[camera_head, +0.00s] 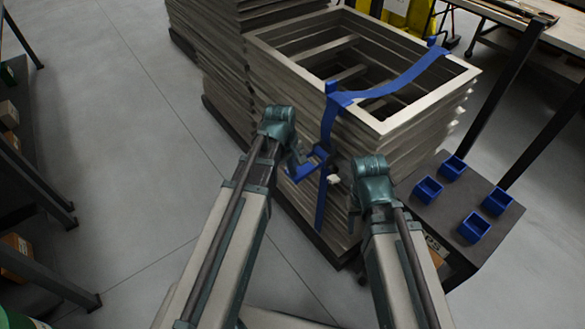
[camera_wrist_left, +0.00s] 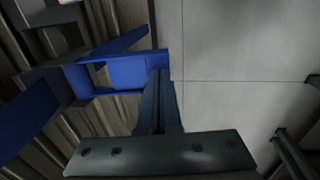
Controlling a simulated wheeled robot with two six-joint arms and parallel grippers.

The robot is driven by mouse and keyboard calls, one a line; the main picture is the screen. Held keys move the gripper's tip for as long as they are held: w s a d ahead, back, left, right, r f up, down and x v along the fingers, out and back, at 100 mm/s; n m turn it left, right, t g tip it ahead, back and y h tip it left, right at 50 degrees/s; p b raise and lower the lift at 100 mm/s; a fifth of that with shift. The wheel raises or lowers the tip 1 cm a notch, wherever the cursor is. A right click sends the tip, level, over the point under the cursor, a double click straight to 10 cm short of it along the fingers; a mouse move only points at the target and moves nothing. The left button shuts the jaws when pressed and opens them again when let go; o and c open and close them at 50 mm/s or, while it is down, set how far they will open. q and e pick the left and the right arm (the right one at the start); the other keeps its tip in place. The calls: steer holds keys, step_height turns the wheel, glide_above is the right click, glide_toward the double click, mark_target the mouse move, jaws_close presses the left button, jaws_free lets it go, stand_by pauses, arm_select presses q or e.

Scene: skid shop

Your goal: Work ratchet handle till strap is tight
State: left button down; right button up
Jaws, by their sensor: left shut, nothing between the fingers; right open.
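A blue strap (camera_head: 328,118) runs over the top of a stack of grey frames (camera_head: 262,58) and down its near side. A blue ratchet (camera_head: 312,163) sits on the strap on that side, and its handle sticks out to the left. My left gripper (camera_head: 297,168) is shut and empty right at the handle. In the left wrist view, the closed fingers (camera_wrist_left: 158,92) stand against or just in front of the blue handle (camera_wrist_left: 127,72); I cannot tell whether they touch. My right gripper (camera_head: 353,212) is open beside the stack, right of the hanging strap, partly hidden by its own wrist.
A dark low table (camera_head: 448,215) with several small blue bins (camera_head: 428,189) stands right of the stack. Another stack (camera_head: 205,40) rises behind it. A workbench (camera_head: 545,30) is at the back right, and dark shelving (camera_head: 30,180) lines the left. Grey floor on the left is clear.

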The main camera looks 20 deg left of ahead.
arm_select(q)
steer(key=f+b, duration=0.1)
steer(key=f+t+h+b, duration=0.1)
steer(key=f+t+b, duration=0.1)
steer(key=b, duration=0.1)
steer(key=shift+s+a+f, duration=0.1)
steer(key=shift+s+f, duration=0.15)
steer(key=shift+f, duration=0.1)
steer(key=shift+w+f+h+b, duration=0.15)
steer(key=shift+f+h+b, duration=0.15)
steer(key=b+x, duration=0.3)
steer(key=shift+f, duration=0.15)
steer(key=shift+s, duration=0.25)
